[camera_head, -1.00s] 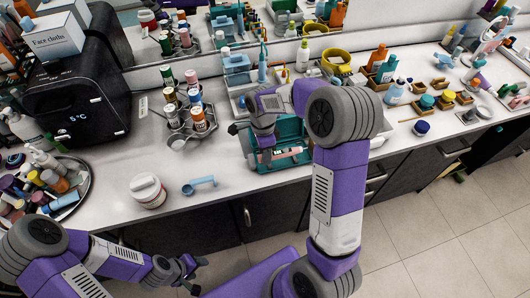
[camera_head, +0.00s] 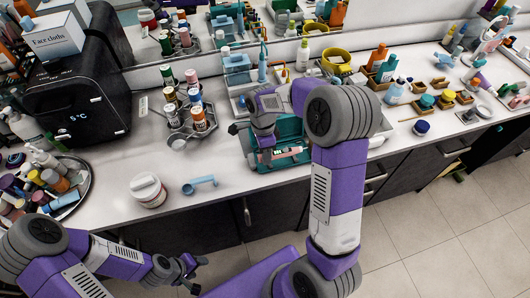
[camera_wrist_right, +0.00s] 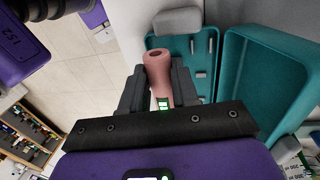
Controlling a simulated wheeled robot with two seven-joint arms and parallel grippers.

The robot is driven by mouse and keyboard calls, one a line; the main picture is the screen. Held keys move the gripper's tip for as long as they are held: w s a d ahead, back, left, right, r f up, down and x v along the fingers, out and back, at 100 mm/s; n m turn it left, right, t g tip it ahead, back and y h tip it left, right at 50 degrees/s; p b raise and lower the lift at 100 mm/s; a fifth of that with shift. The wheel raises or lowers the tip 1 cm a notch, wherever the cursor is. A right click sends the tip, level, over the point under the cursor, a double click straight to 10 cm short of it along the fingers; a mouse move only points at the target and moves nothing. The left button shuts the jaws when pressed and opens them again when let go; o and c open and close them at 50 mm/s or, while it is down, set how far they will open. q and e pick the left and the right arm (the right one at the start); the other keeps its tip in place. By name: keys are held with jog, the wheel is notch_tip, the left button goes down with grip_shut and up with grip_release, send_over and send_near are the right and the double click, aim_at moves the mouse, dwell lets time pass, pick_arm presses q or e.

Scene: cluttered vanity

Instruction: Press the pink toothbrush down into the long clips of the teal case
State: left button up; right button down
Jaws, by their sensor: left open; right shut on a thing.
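The teal case (camera_head: 289,127) lies open at the counter's front edge, partly hidden by my right arm. In the right wrist view, its clip-lined tray (camera_wrist_right: 205,50) is beside its deeper half (camera_wrist_right: 262,75). My right gripper (camera_head: 262,155) is shut on the pink toothbrush (camera_wrist_right: 158,70), whose rounded handle end shows between the fingers (camera_wrist_right: 155,92). The toothbrush (camera_head: 287,154) is over or in the near part of the case; I cannot tell whether it sits in the clips. My left gripper (camera_head: 190,273) is open and empty in front of the counter, below its edge.
A light-blue scoop (camera_head: 199,185) and a white tub (camera_head: 148,190) stand left of the case. A rack of small bottles (camera_head: 192,122) is behind them. A yellow bowl (camera_head: 336,61) and small wooden holders (camera_head: 447,97) are further back and right. Some counter left of the case is clear.

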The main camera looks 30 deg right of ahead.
jog(key=shift+f+b, duration=0.45)
jog(key=shift+f, duration=0.35)
dwell(0.8)
jog(key=shift+s+f, duration=0.1)
dwell(0.4)
jog(key=shift+r+p, duration=0.45)
jog(key=shift+p, duration=0.15)
jog(key=shift+p, duration=0.3)
dwell(0.7)
jog(key=shift+f, duration=0.4)
dwell(1.2)
jog(key=shift+f, duration=0.1)
dwell(0.3)
jog(key=shift+r+p, duration=0.4)
jog(key=shift+r, duration=0.05)
dwell(0.4)
